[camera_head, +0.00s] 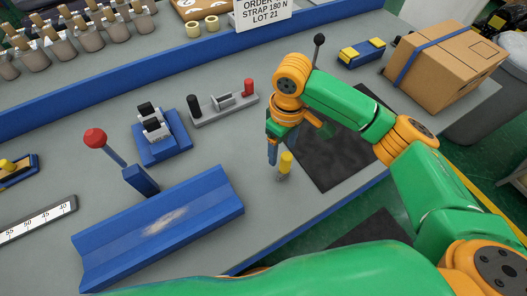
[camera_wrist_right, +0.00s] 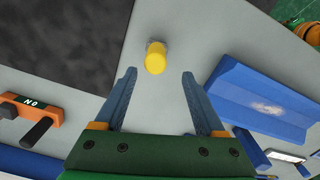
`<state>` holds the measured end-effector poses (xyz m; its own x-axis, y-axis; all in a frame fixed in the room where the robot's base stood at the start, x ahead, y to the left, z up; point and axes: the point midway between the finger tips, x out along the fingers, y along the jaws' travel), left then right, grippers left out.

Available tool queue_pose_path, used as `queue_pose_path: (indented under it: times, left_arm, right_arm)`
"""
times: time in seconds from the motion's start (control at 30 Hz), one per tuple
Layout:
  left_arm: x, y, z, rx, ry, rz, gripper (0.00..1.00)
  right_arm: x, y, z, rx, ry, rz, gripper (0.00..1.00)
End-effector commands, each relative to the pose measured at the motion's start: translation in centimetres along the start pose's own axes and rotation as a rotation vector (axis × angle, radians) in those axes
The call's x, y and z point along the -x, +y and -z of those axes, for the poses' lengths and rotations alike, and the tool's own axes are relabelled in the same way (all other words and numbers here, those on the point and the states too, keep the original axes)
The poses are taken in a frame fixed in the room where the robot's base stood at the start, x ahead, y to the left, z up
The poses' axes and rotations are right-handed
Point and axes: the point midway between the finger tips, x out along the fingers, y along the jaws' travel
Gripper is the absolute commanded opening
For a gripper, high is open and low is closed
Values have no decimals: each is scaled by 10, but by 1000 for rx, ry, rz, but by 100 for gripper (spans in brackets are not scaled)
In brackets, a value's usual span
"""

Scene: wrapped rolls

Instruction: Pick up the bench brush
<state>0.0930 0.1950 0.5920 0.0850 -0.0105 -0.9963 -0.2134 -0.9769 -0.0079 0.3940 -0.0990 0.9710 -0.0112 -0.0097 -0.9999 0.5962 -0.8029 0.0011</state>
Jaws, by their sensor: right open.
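A small upright piece with a yellow top and a grey lower part (camera_head: 285,166) stands on the grey bench near its front edge. It seems to be the bench brush, though its bristles cannot be made out. In the right wrist view its yellow top (camera_wrist_right: 155,58) lies just beyond the fingertips, roughly centred between them. My right gripper (camera_head: 272,158) points down close beside it in the head view. In the wrist view the right gripper (camera_wrist_right: 158,76) has its blue fingers apart with nothing between them. My left gripper is out of view.
A dark mat (camera_head: 325,150) lies right of the piece. A blue trough (camera_head: 160,225) lies to the left. A grey holder with black and red posts (camera_head: 224,105) and a blue fixture (camera_head: 160,145) stand behind. A carton (camera_head: 450,65) stands at the back right.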

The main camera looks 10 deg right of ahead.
Motion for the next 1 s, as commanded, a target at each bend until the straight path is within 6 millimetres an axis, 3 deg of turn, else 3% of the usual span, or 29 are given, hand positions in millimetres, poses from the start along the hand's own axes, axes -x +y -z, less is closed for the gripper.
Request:
queue_pose_path:
  times: [0.17, 0.43, 0.7, 0.97, 1.0]
  left_arm:
    - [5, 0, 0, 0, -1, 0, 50]
    - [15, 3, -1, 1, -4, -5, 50]
    - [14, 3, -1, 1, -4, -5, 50]
    - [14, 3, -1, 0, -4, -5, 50]
    - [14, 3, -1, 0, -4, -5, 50]
  right_arm:
    - [-14, 1, -1, -3, -4, 0, 72]
    - [-64, 6, -1, -2, -3, 0, 72]
    - [-71, 6, 0, -1, 1, -2, 72]
    - [-71, 6, 0, -1, 1, -1, 2]
    - [-71, 6, 0, -1, 1, -1, 0]
